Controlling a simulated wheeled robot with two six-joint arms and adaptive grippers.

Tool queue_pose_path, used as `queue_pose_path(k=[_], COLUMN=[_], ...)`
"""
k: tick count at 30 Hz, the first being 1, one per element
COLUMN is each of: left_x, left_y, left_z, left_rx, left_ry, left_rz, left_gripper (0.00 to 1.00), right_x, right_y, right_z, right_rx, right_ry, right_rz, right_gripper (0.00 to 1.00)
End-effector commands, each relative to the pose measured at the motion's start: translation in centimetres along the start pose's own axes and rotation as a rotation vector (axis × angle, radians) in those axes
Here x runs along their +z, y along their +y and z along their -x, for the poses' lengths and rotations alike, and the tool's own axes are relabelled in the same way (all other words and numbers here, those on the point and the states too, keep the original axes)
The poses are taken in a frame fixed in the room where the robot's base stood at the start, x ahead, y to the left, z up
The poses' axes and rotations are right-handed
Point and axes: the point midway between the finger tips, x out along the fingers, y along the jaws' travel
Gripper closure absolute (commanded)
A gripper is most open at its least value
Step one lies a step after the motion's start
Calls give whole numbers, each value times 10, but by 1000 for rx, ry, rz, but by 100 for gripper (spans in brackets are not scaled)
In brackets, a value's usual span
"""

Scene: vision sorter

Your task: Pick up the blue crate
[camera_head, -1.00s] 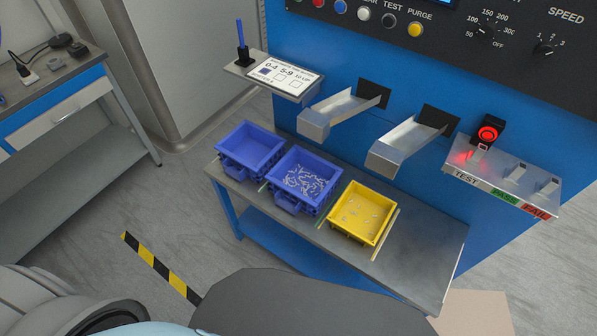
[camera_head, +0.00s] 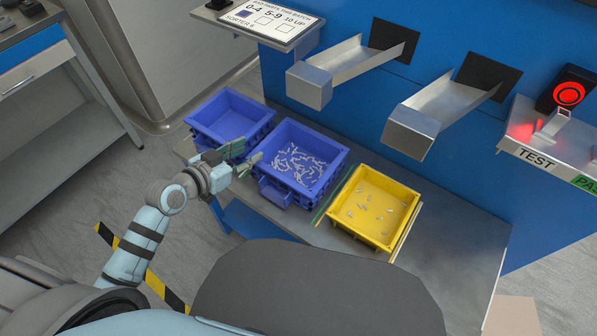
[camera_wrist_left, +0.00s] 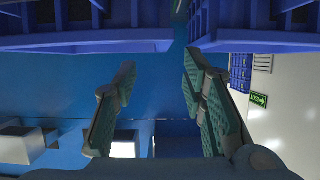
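Two blue crates stand side by side on the grey bench. The left blue crate (camera_head: 213,103) looks empty. The right blue crate (camera_head: 328,150) holds many small pale parts and has a handle on its front. My left gripper (camera_head: 248,153) is at the front of the two crates, near the gap between them. In the left wrist view its two green-padded fingers (camera_wrist_left: 157,75) are apart with nothing between them. Two blue crate shapes (camera_wrist_left: 80,43) and (camera_wrist_left: 255,40) fill the top of that view, beyond the fingertips. My right gripper is not in view.
A yellow crate (camera_head: 411,213) with a few small parts stands right of the blue ones. Two metal chutes (camera_head: 345,62) and (camera_head: 440,107) jut from the blue machine above the bench (camera_head: 460,235). A sign shelf (camera_head: 262,30) overhangs at the back left.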

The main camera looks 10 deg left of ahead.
Motion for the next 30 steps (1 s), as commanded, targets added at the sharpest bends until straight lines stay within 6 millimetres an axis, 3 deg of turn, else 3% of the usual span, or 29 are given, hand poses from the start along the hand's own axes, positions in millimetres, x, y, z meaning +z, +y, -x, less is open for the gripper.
queue_pose_path(k=[3, 6, 11, 16, 24, 30], left_x=[1, 1, 0, 0, -2, -2], left_y=[0, -1, -1, -3, -4, -4], left_z=[-28, -43, -59, -93, -101, -101], left_rx=[-2, -3, -3, -3, -5, -5], left_ry=[3, 1, 0, 1, -2, -2], left_rz=[5, 5, 5, 6, 3, 4], left_gripper=[62, 62, 62, 62, 62, 92], right_x=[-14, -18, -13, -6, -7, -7], right_y=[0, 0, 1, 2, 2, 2], right_z=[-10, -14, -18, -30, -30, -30], right_rx=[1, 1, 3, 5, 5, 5], right_ry=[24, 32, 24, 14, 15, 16], right_rz=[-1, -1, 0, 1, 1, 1], right_gripper=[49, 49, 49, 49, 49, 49])
